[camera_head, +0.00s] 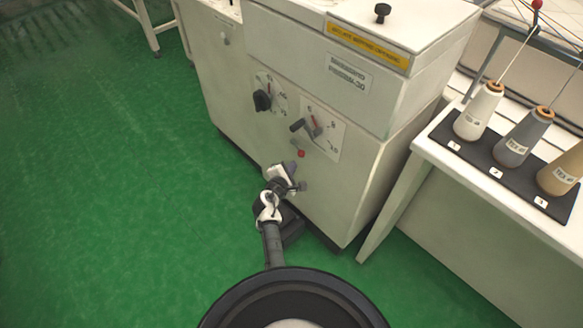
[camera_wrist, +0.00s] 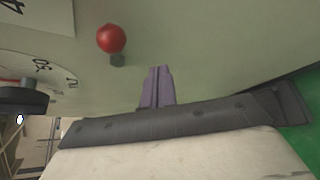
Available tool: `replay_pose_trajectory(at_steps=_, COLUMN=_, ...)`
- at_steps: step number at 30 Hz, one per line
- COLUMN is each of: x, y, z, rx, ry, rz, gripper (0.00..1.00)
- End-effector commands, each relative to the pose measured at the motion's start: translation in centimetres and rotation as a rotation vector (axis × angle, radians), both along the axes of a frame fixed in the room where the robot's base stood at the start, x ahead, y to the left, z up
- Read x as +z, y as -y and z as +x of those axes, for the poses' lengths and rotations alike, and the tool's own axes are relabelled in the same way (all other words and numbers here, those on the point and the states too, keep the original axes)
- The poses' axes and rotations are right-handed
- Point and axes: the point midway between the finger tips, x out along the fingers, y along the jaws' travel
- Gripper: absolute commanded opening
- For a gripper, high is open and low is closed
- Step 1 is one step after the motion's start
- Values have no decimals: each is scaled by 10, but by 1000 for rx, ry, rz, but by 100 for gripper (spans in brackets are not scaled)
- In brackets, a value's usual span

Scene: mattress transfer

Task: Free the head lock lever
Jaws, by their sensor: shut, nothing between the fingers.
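A small red ball (camera_head: 301,153) sits on the front of the cream machine (camera_head: 330,190), below the right dial plate. In the wrist view the red ball (camera_wrist: 111,39) shows with a short dark stem. It may be the head lock lever; no label on it can be read. My gripper (camera_head: 294,168) is just below and left of the red ball in the head view. In the wrist view its purple fingers (camera_wrist: 158,75) are together and empty, pointing at the machine's face. The ball is to their left, apart from them.
A left dial with a black knob (camera_head: 262,101) and a right dial with a dark handle (camera_head: 298,125) are above the ball. A dark knob (camera_head: 382,11) stands on the machine top. A table (camera_head: 425,155) with several thread cones is at right. Green floor (camera_head: 110,180) is clear at left.

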Motion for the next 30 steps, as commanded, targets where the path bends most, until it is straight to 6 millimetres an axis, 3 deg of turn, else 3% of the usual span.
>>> replay_pose_trajectory(at_steps=6, x=27, y=-30, z=-36, rx=3, ry=1, rz=1, gripper=0)
replay_pose_trajectory(at_steps=12, x=44, y=-48, z=-58, rx=2, ry=0, rz=-1, gripper=0)
replay_pose_trajectory(at_steps=30, x=51, y=-56, z=-67, rx=0, ry=0, rz=-1, gripper=0)
